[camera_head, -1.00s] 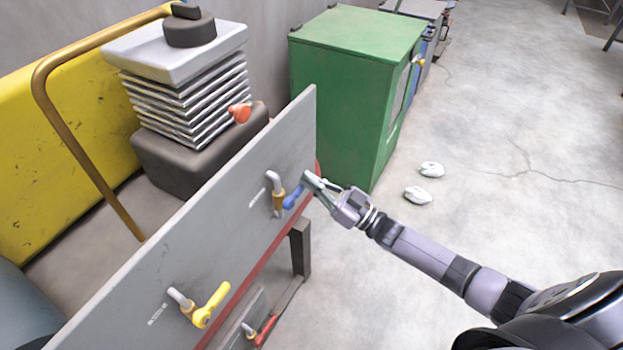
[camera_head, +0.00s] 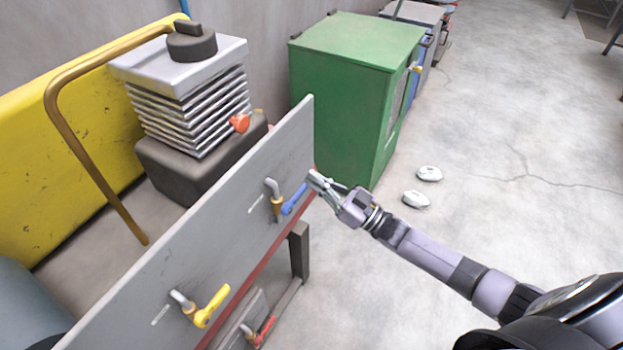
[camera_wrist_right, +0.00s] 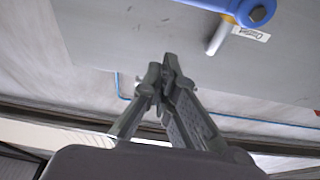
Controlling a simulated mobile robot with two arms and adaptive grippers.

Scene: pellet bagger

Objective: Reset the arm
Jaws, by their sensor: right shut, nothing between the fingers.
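My right gripper (camera_head: 314,181) is shut and empty in the head view. Its tips are just right of the blue lever handle (camera_head: 294,199) on the grey panel (camera_head: 200,240), near the panel's right edge. In the right wrist view the shut fingertips (camera_wrist_right: 165,75) point at the grey panel surface, and the blue lever (camera_wrist_right: 235,8) shows at the top, apart from the fingers. My right arm reaches in from the lower right. My left gripper is not in view.
A yellow lever (camera_head: 211,305) and a red lever (camera_head: 265,329) sit lower left. A green cabinet (camera_head: 345,100) stands behind the gripper. Two white lumps (camera_head: 416,199) lie on the floor. Open concrete floor (camera_head: 520,150) spreads to the right.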

